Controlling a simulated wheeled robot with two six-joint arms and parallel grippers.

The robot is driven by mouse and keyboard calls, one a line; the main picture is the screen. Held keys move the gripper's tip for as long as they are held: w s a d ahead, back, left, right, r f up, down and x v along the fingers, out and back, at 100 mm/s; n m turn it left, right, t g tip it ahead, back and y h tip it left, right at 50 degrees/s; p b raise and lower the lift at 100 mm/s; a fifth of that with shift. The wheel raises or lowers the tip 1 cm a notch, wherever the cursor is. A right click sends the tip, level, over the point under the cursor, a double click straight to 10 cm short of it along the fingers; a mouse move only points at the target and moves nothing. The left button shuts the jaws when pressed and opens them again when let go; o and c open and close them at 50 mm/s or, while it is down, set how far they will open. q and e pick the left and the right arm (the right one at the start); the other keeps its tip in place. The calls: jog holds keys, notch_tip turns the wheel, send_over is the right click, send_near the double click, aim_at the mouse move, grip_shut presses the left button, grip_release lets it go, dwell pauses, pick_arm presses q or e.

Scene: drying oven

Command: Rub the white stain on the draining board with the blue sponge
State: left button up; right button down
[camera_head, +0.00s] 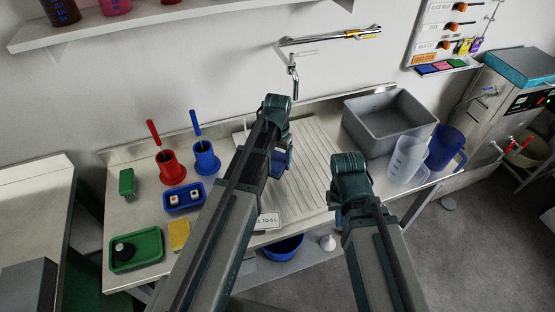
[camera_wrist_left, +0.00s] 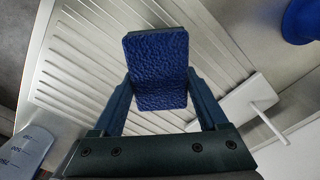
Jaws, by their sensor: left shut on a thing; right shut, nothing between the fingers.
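My left gripper (camera_head: 281,162) is over the ribbed draining board (camera_head: 314,148), pointing down. In the left wrist view its fingers are shut on the blue sponge (camera_wrist_left: 157,68), a rough-faced block. The sponge is mostly hidden by my arm and gripper in the head view. I cannot tell whether it touches the draining board (camera_wrist_left: 80,58). I cannot make out the white stain in either view; my left arm and the sponge hide part of the board. My right gripper (camera_head: 338,215), near the board's front right edge, is shut and empty.
A grey basin (camera_head: 385,122) and a clear jug (camera_head: 405,160) with a blue jug (camera_head: 445,148) stand right of the board. Red (camera_head: 170,168) and blue holders (camera_head: 205,158) stand left. A white flat piece with a rod (camera_wrist_left: 225,108) lies near the sponge.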

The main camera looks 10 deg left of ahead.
aim_at(277, 159)
pick_arm(q)
jog(key=shift+r+p, duration=1.55)
jog(key=shift+r, duration=0.05)
jog(key=shift+f, duration=0.1)
